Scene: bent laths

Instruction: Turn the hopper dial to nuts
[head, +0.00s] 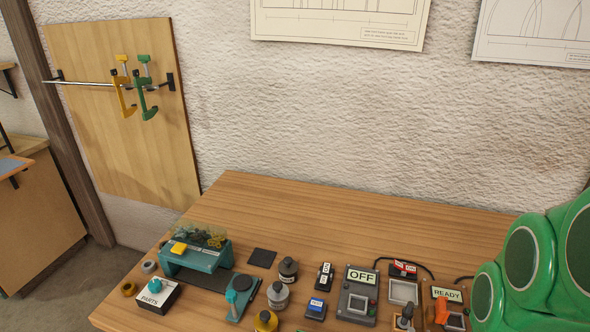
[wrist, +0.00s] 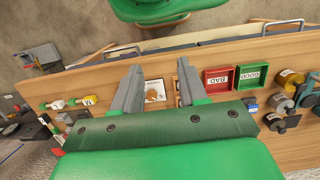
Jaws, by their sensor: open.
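A teal hopper (head: 192,262) with a clear top full of dark small parts stands on the left of the bench in the head view. In front of it is a white box (head: 160,297) labelled PARTS with a teal dial knob (head: 155,285) on top. The dial's pointing direction and any nuts mark are too small to read. My gripper (wrist: 160,68) shows only in the wrist view. Its two grey fingers are apart and empty, over another stretch of bench. I cannot make out the hopper or dial in the wrist view.
In the head view, a teal press (head: 240,297), dark-capped jars (head: 278,294) and an OFF control box (head: 357,295) stand close right of the hopper. The back of the bench (head: 330,220) is clear. The wrist view shows red BAD (wrist: 218,78) and green GOOD (wrist: 251,76) trays.

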